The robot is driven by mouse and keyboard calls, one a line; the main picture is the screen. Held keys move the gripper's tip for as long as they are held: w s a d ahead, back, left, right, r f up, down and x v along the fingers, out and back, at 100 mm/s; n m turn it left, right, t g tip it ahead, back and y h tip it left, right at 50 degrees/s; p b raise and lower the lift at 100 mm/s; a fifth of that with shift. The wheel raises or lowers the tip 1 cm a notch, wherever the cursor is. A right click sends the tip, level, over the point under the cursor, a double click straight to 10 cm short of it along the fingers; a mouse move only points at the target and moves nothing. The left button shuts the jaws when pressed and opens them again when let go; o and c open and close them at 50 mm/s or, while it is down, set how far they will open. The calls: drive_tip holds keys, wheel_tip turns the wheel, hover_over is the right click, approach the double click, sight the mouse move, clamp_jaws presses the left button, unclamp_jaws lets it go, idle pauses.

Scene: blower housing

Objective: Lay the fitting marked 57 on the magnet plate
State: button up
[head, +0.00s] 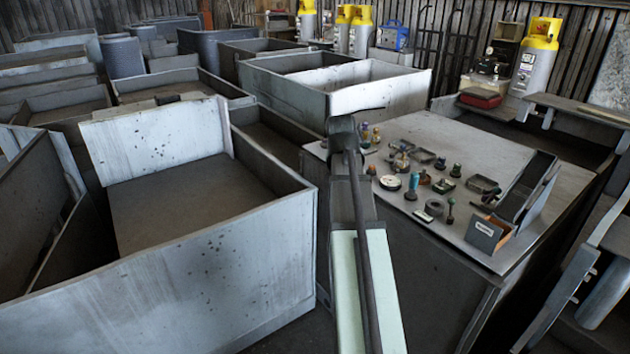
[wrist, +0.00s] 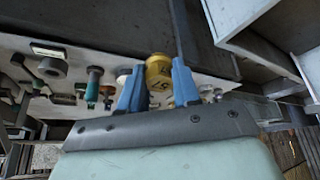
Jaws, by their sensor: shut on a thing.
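My gripper (wrist: 157,70) shows in the wrist view with two blue fingers, shut on a yellow fitting (wrist: 158,80). Dark marks show on the fitting's face, too blurred to read as a sure number. The fitting is held over or near the pale worktop (wrist: 225,82); the gap below it cannot be judged. In the head view my arm reaches to the left edge of the worktop (head: 560,190), and the fingers and held fitting are hidden. I cannot tell which thing on the worktop is the magnet plate.
The worktop holds several small fittings, a dark ring (head: 434,208), small trays (head: 482,184), an open box with a label (head: 488,234) and a tilted dark tray (head: 527,188). Its far right part is bare. Large grey metal bins (head: 230,260) stand left of my arm.

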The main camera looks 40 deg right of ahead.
drive_tip(key=s+d+r+m+g, duration=0.1)
drive_tip(key=s+d+r+m, duration=0.1)
drive_tip(key=s+d, duration=0.9)
drive_tip(key=s+d+r+m+g+h, duration=0.1)
drive_tip(key=s+d+r, duration=0.4)
drive_tip(key=s+d, duration=0.6)
drive_tip(key=s+d+r+m+g+h, duration=0.1)
drive_tip(key=s+d+r+m, duration=0.2)
drive_tip(key=s+d, duration=0.9)
drive_tip(key=shift+d+r+m, duration=0.15)
drive_tip(key=shift+d, duration=1.75)
drive_tip(key=shift+d+r+m, duration=0.1)
drive_tip(key=shift+d+r, duration=0.1)
drive_tip(key=shift+d, duration=1.65)
drive_tip(key=shift+d+r+m, duration=0.15)
drive_tip(key=shift+d, duration=1.75)
drive_tip(key=shift+h, duration=0.3)
drive_tip(key=shift+f, duration=2.25)
drive_tip(key=o, duration=0.9)
